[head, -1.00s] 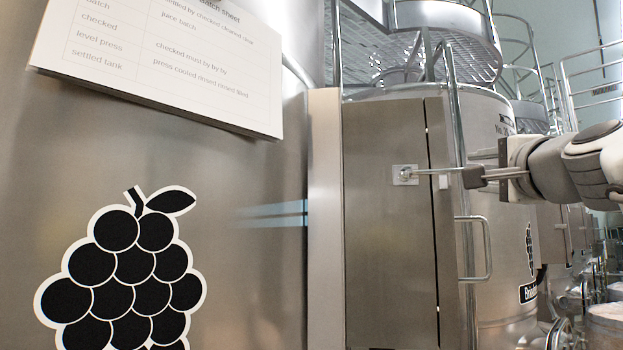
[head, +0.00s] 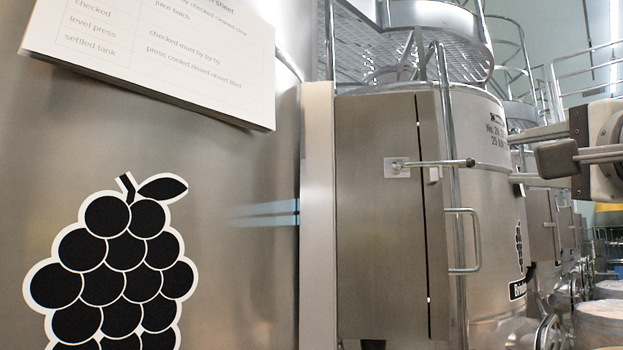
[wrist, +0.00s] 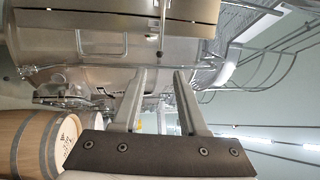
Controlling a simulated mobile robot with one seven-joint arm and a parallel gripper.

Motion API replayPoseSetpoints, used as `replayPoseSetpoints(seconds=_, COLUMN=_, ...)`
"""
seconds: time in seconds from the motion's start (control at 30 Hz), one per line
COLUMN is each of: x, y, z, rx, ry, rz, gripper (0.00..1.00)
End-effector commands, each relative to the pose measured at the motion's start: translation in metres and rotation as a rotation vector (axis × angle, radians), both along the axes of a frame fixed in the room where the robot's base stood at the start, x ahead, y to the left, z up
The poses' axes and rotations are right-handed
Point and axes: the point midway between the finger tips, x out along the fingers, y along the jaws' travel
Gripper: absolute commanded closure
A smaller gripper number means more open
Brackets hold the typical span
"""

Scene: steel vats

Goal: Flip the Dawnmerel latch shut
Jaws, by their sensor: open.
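The latch (head: 435,163) is a thin metal lever on a pale square plate on a steel panel. It lies nearly level, pointing right across a dark vertical gap, with a small dark knob at its tip. In the wrist view the lever (wrist: 162,28) shows beyond my fingertips, its tip between them in the picture. My gripper (head: 512,157) is open and empty, to the right of the knob and apart from it. Its two fingers also show in the wrist view (wrist: 160,73). I cannot read the name Dawnmerel anywhere.
A vertical rail (head: 455,120) and a looped handle (head: 480,240) stand right of the gap. A large vat with a grape emblem (head: 115,270) and a paper sheet (head: 150,60) fills the left. Barrels (wrist: 35,140) show in the wrist view.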

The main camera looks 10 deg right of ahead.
Motion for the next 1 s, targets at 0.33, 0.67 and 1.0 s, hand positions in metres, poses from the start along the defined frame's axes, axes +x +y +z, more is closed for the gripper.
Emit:
replayPoseSetpoints(seconds=0.33, x=-0.035, y=0.003, z=-0.008, rx=0.0, ry=0.001, rz=-0.001, gripper=0.58)
replayPoseSetpoints(seconds=0.67, x=-0.035, y=0.003, z=-0.008, rx=0.0, ry=0.001, rz=-0.001, gripper=0.58)
replayPoseSetpoints(seconds=1.0, x=-0.021, y=0.014, z=-0.029, rx=-0.053, ry=0.067, rz=0.02, gripper=0.58)
